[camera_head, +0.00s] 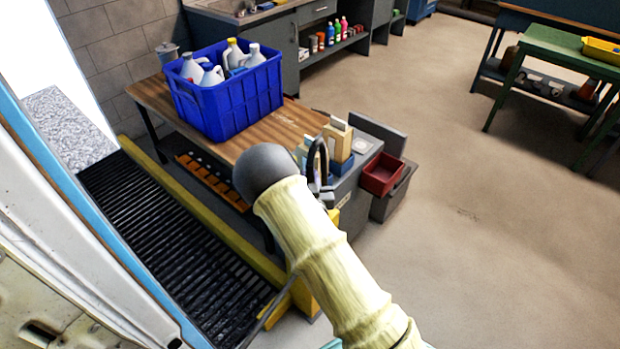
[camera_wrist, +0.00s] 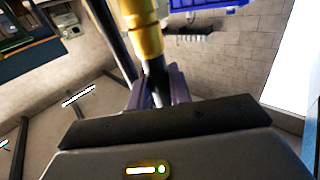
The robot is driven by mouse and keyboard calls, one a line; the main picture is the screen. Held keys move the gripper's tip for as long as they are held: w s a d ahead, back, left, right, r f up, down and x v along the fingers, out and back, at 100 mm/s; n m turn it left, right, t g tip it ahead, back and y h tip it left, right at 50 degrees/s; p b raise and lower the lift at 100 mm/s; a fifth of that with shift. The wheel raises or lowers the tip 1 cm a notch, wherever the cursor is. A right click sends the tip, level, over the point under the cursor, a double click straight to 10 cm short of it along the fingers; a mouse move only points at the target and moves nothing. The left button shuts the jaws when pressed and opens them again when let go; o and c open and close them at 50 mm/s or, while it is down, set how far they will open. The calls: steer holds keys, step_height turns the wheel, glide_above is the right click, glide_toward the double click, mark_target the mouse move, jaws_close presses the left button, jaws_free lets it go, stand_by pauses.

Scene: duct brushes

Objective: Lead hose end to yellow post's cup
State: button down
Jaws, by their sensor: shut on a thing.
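In the wrist view the purple fingers of my gripper (camera_wrist: 158,88) are shut on a dark, round hose end (camera_wrist: 154,72). A shiny yellow cylinder (camera_wrist: 140,25) with a band lies in line just beyond it. I cannot tell whether the two touch, or whether this cylinder is the post. No cup opening can be made out. In the head view my pale sleeved arm hides much of the middle. A yellow upright part (camera_head: 304,296) shows beside the sleeve, low in the picture. A black curved loop (camera_head: 318,153) shows past the grey ball; its link to the hose is unclear.
A wooden bench (camera_head: 160,98) carries a blue crate (camera_head: 228,100) of bottles. A red bin (camera_head: 382,174) hangs at the bench's right end. A black grating (camera_head: 180,240) with a yellow edge lies at left. The floor (camera_head: 480,240) at right is clear.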

steer(key=shift+f+b, duration=2.45)
steer(key=shift+f, duration=0.35)
steer(key=shift+a, duration=0.1)
steer(key=c, duration=1.2)
jaws_free()
